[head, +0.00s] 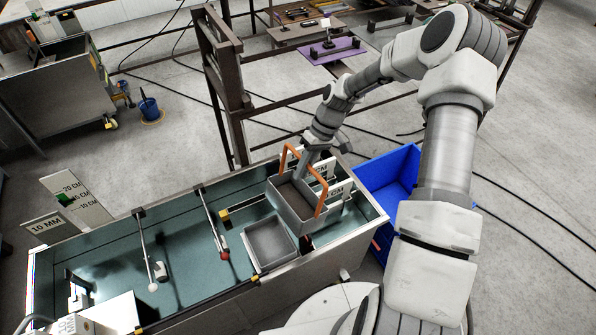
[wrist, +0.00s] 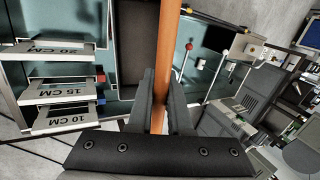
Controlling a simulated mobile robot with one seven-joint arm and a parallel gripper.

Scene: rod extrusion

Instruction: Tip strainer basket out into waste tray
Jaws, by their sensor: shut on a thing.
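The strainer basket (head: 303,206) is a grey open box with orange handles, at the right end of the water tank in the head view. My gripper (head: 305,162) is above it, with its fingertips partly hidden. In the wrist view my gripper (wrist: 158,98) is shut on the basket's orange handle bar (wrist: 168,45). The basket looks roughly level, and its contents cannot be made out. A shallow grey tray (head: 262,264), possibly the waste tray, is just left of and below the basket. I cannot tell whether they touch.
The long tank (head: 185,250) holds rods with red and white ends (head: 223,255). White level plates marked in cm (wrist: 62,90) stand beside the basket. A blue crate (head: 382,178) is on the floor right of the tank. Dark frame posts (head: 222,85) rise behind.

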